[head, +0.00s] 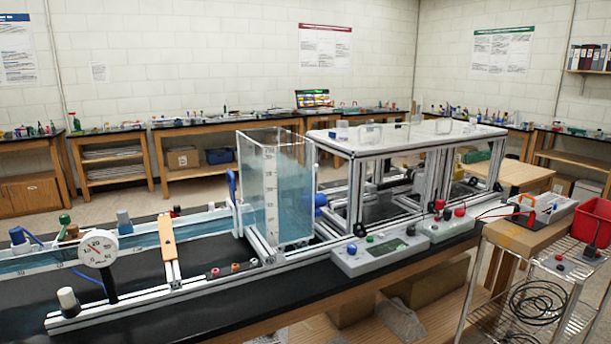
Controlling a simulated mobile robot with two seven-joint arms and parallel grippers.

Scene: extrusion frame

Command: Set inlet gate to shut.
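No part is clearly marked as the inlet gate. A clear water tank (277,190) with a scale stands upright on the extrusion frame (190,290). A blue upright handle (232,186) stands at the tank's left side, where the water channel (140,240) meets it; I cannot tell whether it belongs to the gate or how it is set. A blue part (320,204) shows to the right of the tank, partly hidden by frame posts. Neither of my grippers is in view.
A grey control box (380,254) sits on the bench front. A wire cart (540,270) with a red bin (593,221) stands at right. Floor behind the bench is partly clear.

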